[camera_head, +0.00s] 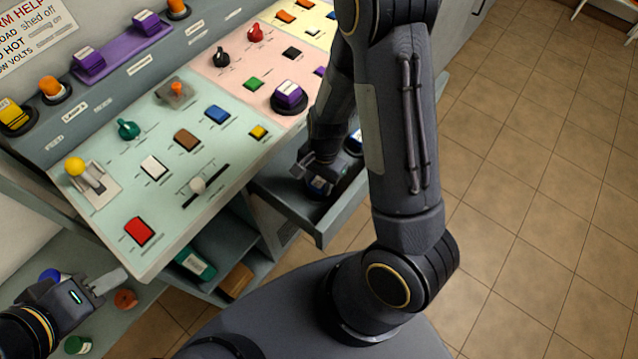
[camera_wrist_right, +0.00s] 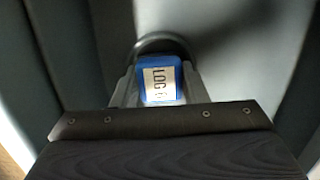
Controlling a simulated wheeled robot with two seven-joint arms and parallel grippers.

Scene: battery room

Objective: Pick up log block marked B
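A blue block (camera_wrist_right: 161,80) with a white label reading "LOG" is in the right wrist view; the character after "LOG" is too unclear to read. It sits between the two fingers of my right gripper (camera_wrist_right: 160,88), with a dark curved rim just behind it. Whether the fingers press on it cannot be told. In the head view my right gripper (camera_head: 318,184) reaches down into the open drawer (camera_head: 283,200) and largely hides the block there. Another blue-topped thing (camera_head: 355,141) is further along the drawer, partly behind my arm. My left gripper (camera_head: 108,283) is at lower left, away from the drawer.
The sloped control panel (camera_head: 215,150) with switches and buttons stands left of the drawer. Below it, shelves hold a green item (camera_head: 195,264) and a tan block (camera_head: 236,281). Round coloured items, including an orange one (camera_head: 126,299), lie near my left gripper. Open tiled floor is at right.

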